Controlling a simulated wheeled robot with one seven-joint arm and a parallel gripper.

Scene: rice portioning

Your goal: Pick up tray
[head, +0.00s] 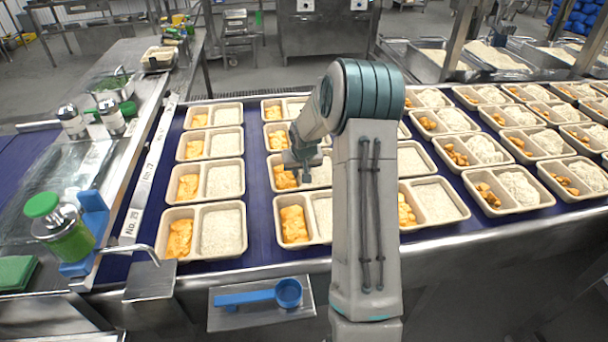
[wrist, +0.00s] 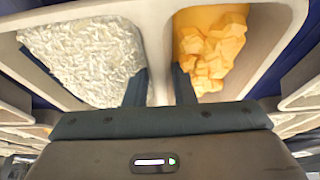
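A beige two-compartment tray (head: 300,190) lies in the second column from the left on the blue belt. It holds orange chunks on the left and white rice on the right. My gripper (head: 304,178) points down over its middle, and my arm hides part of the tray. In the wrist view, the fingers of my gripper (wrist: 160,82) stand apart, one on each side of the tray's divider (wrist: 160,35). They reach down beside it. I cannot tell whether they press on it.
Similar filled trays lie close in front, behind and to the left (head: 204,230), with several more at right (head: 508,187). A blue scoop (head: 258,295) rests on a metal plate at the front. A green-lidded jar (head: 62,230) stands at left.

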